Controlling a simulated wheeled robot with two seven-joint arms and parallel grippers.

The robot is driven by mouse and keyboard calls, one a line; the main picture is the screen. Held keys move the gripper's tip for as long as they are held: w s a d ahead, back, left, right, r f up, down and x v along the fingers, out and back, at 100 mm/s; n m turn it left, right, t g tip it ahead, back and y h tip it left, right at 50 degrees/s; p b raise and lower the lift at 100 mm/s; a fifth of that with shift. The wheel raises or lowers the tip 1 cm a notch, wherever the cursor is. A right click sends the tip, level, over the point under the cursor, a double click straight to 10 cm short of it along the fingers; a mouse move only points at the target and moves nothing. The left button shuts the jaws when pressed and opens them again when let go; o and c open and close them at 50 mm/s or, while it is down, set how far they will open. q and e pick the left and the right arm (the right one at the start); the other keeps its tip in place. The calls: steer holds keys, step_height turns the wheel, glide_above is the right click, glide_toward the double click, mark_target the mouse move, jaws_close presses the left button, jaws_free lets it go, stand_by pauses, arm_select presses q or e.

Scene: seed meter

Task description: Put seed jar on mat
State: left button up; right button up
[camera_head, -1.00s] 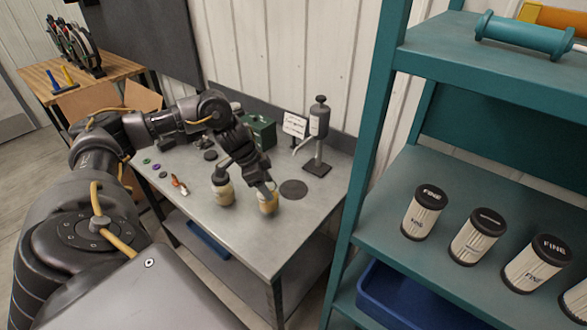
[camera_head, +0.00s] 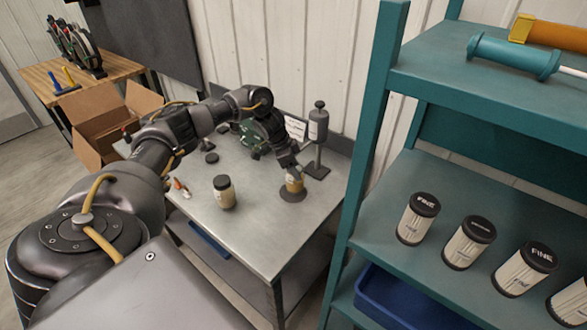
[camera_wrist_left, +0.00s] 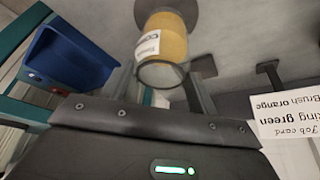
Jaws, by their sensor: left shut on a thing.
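A seed jar with yellow contents (camera_head: 294,185) is in my left gripper (camera_head: 293,174), over the round dark mat (camera_head: 289,197) on the grey metal table. In the left wrist view the same jar (camera_wrist_left: 164,45) shows its yellow side, a white label and its clear end, with the dark mat (camera_wrist_left: 190,14) behind its far end. I cannot tell whether its base touches the mat. My left gripper is shut on this jar. A second jar with a dark lid and pale contents (camera_head: 224,193) stands upright on the table to the left. My right gripper is not in view.
A grey dispenser on a stand (camera_head: 318,135) stands just behind the mat, beside a white job card (camera_head: 295,128). Teal shelves (camera_head: 365,165) with several filter cartridges rise at the right. The table's front is clear.

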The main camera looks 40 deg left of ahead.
arm_select(q)
steer(key=shift+s+f, duration=0.15)
steer(key=shift+f, duration=0.3)
steer(key=shift+s+a+f, duration=0.1)
steer(key=shift+s, duration=0.05)
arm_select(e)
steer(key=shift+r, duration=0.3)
arm_select(q)
steer(key=shift+f, duration=0.1)
steer(key=o, duration=1.5)
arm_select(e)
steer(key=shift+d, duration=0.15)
